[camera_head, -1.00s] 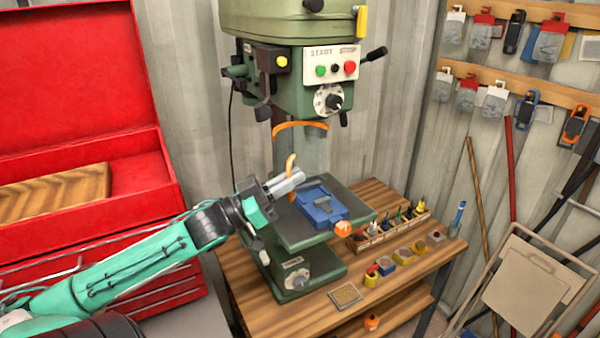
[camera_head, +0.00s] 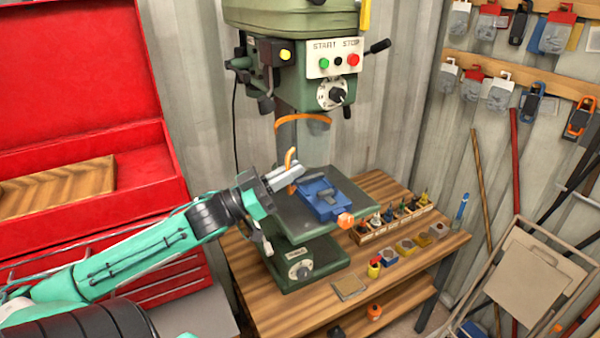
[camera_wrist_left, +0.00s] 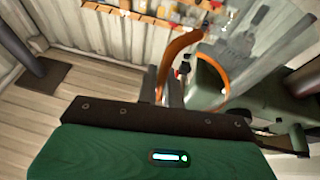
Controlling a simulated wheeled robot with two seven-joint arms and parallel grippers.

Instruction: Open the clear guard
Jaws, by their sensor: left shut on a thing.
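The clear guard (camera_head: 303,140) hangs below the head of the green drill press (camera_head: 315,92). It is see-through, with an orange curved rim (camera_head: 302,122) at its top and an orange strip (camera_head: 290,156) low on its left. My left gripper (camera_head: 292,173) is shut on this orange strip, just left of the blue vise (camera_head: 320,203). In the left wrist view, the orange strip (camera_wrist_left: 172,60) rises from between the fingers. The clear panel there is hard to tell from the background. My right gripper is not in view.
The press stands on a wooden bench (camera_head: 385,275) with a rack of small bits (camera_head: 392,222) and several small blocks. A red tool chest (camera_head: 80,110) is at the left. An orange knob (camera_head: 345,220) sticks out beside the vise. A folded chair (camera_head: 520,275) leans at the right.

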